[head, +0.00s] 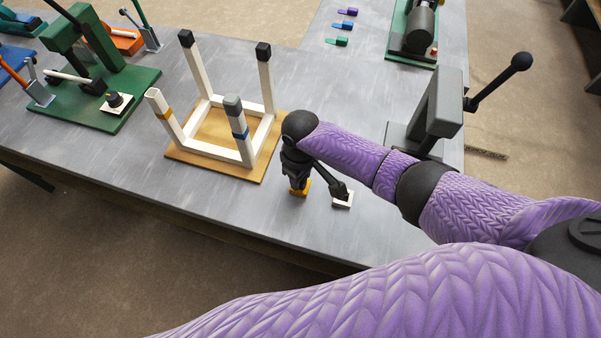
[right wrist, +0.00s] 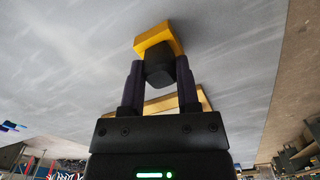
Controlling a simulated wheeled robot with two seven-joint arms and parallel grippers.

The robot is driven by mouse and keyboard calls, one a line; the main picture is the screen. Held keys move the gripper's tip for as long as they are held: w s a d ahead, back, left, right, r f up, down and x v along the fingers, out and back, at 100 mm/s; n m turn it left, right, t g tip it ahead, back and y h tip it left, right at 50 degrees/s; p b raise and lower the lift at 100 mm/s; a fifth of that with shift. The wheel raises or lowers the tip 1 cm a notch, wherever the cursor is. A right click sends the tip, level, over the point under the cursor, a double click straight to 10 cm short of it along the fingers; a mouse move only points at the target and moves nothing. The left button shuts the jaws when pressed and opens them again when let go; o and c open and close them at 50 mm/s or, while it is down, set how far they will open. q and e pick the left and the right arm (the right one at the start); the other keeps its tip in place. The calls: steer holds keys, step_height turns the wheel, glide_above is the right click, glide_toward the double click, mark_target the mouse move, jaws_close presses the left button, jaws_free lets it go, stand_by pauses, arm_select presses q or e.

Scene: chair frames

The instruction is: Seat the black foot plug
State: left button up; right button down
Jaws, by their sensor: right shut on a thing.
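The chair frame (head: 243,150) stands legs up. Its two far legs carry black caps (head: 263,51). My right gripper (head: 299,181) is low over the table, right of the frame. In the right wrist view it (right wrist: 160,75) is shut on a black block, the black foot plug (right wrist: 159,66). A yellow piece (right wrist: 155,38) sits against the plug's far end. My left gripper is not in view.
A wooden board (head: 185,152) lies under the frame. A grey lever press (head: 437,115) stands to the right. A green press (head: 70,100) is at the left. Colored clips (head: 342,26) lie at the back. The near table edge is close.

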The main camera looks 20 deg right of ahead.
steer(key=shift+c, duration=1.2)
jaws_free()
steer(key=shift+r, duration=0.35)
step_height(320, 180, up, 9)
steer(key=p, duration=0.4)
steer(key=shift+r, duration=0.1)
